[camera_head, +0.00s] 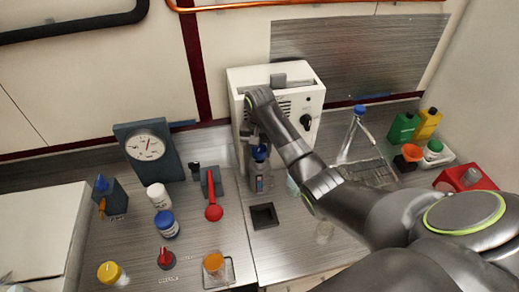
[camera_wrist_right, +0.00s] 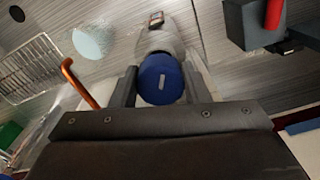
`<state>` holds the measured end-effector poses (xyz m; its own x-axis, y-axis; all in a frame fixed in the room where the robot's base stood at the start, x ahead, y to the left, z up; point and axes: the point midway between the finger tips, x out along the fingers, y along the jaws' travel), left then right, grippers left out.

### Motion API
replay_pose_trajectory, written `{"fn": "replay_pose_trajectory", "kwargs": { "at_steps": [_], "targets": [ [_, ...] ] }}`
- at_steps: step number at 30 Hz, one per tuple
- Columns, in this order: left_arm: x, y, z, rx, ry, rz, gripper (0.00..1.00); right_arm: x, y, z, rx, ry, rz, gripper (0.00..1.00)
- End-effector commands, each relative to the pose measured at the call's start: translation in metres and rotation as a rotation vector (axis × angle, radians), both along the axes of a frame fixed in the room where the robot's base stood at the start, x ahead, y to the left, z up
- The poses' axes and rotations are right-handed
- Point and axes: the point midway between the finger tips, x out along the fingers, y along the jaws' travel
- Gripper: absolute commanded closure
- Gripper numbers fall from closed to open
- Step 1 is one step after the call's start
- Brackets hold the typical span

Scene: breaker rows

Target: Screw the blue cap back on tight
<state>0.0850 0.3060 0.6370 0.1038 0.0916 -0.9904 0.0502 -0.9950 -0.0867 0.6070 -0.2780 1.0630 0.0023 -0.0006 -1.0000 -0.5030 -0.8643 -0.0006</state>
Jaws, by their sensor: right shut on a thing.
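The blue cap (camera_wrist_right: 160,79), with a short pale mark on its top, sits between the two fingers of my right gripper (camera_wrist_right: 158,86). My right gripper is shut on it from above. In the head view the cap (camera_head: 260,152) shows at the top of a bottle (camera_head: 260,182) in front of the white machine. In the wrist view the grey bottle (camera_wrist_right: 160,38) lies directly under the cap. Whether the cap is fully seated cannot be told, as the fingers and cap hide the neck. My left gripper is not in view.
A white machine (camera_head: 312,92) stands behind the bottle. A red-handled lever (camera_head: 211,190) and a blue-capped white jar (camera_head: 167,224) are to its left. A square dark recess (camera_head: 264,216) lies in front. A wire rack (camera_head: 368,172) and blue-topped flask (camera_head: 358,128) stand right.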

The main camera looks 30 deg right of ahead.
Motion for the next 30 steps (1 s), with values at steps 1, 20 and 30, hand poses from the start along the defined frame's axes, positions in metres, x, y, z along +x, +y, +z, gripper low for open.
{"fn": "replay_pose_trajectory", "kwargs": {
  "at_steps": [1, 20, 30],
  "targets": [
    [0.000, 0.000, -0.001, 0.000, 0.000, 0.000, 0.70, 0.000, 0.000, -0.002, 0.000, 0.000, 0.000, 0.80],
    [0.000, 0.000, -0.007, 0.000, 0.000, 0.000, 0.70, 0.000, 0.000, -0.018, 0.001, 0.001, 0.000, 0.80],
    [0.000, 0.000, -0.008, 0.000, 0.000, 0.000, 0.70, 0.000, 0.000, -0.023, 0.001, 0.001, 0.000, 0.44]
  ]
}}
